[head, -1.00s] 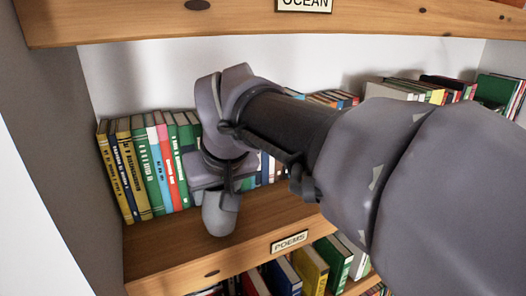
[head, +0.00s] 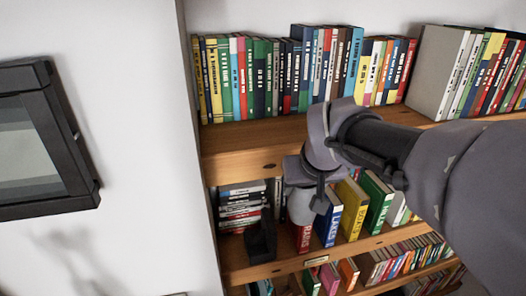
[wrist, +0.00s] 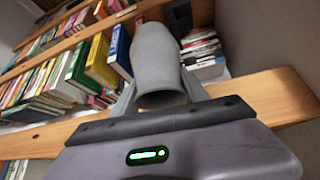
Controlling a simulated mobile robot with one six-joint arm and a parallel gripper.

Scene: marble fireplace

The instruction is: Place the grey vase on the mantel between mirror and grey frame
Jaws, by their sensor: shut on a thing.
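The grey vase (head: 301,206) hangs under my gripper (head: 305,184) in the head view, in front of the bookshelf. My gripper is shut on it. In the wrist view the vase (wrist: 158,58) is large and central, between the two fingers of my gripper (wrist: 160,92). A dark-framed panel (head: 92,190) with a grey inside hangs on the white wall at the left of the head view; I cannot tell if it is the mirror or the grey frame. No mantel shows.
Wooden shelves (head: 235,150) full of books fill the right side. A black object (head: 262,243) stands on a lower shelf near the vase. The shelf's upright side panel (head: 187,80) divides it from the white wall (head: 130,60), which is bare beside the dark frame.

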